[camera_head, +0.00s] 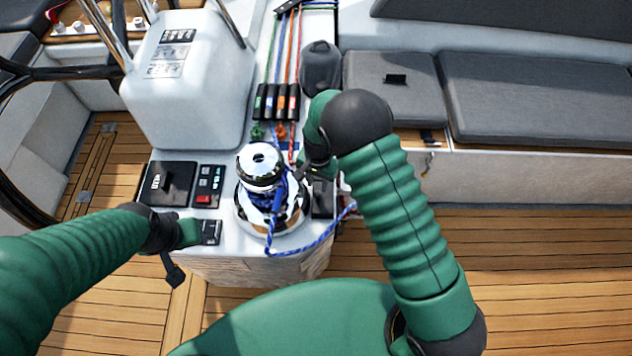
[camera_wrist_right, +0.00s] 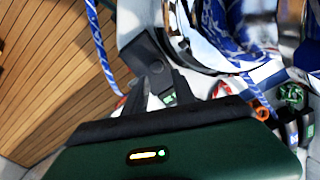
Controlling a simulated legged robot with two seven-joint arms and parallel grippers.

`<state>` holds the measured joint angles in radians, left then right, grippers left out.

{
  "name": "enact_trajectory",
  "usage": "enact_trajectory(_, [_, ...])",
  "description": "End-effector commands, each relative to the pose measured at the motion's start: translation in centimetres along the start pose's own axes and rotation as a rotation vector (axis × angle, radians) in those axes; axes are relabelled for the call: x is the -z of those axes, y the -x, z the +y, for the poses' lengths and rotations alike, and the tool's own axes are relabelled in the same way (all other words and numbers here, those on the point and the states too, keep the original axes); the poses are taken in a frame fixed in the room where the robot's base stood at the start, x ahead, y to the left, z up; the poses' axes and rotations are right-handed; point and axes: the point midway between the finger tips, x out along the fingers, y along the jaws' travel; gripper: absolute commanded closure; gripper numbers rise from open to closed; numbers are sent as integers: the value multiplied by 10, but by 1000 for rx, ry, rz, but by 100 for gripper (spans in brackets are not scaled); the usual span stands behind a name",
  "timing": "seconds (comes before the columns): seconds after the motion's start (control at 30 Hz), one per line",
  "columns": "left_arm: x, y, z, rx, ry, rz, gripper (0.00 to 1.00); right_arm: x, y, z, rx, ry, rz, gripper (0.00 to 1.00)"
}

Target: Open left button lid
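A small black button unit (camera_head: 210,231), apparently the left one, sits at the front left of the white console, beside my left gripper (camera_head: 188,233). Whether its lid is raised is too small to tell. My left gripper is at the console's front left edge; its fingers are mostly hidden. A second black button unit (camera_head: 323,199) is to the right of the chrome winch (camera_head: 262,190). My right gripper (camera_head: 318,170) is just behind that unit. In the right wrist view its dark fingers (camera_wrist_right: 164,86) are near a flat black piece (camera_wrist_right: 145,52); whether they touch is unclear.
A black panel (camera_head: 168,184) and a switch panel (camera_head: 208,186) lie left of the winch. Several rope clutches (camera_head: 277,102) stand behind it. Wooden deck (camera_head: 560,270) is clear at right.

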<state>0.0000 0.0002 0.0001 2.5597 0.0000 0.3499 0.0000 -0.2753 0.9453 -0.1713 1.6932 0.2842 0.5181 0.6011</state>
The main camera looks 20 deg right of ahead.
Motion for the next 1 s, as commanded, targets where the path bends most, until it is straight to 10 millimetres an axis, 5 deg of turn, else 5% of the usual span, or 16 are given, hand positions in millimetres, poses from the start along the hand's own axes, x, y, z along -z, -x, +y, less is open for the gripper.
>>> enact_trajectory(1.0, [17, 72, 0, 0, 0, 0, 64, 1, 92, -4, 2, 1, 2, 68])
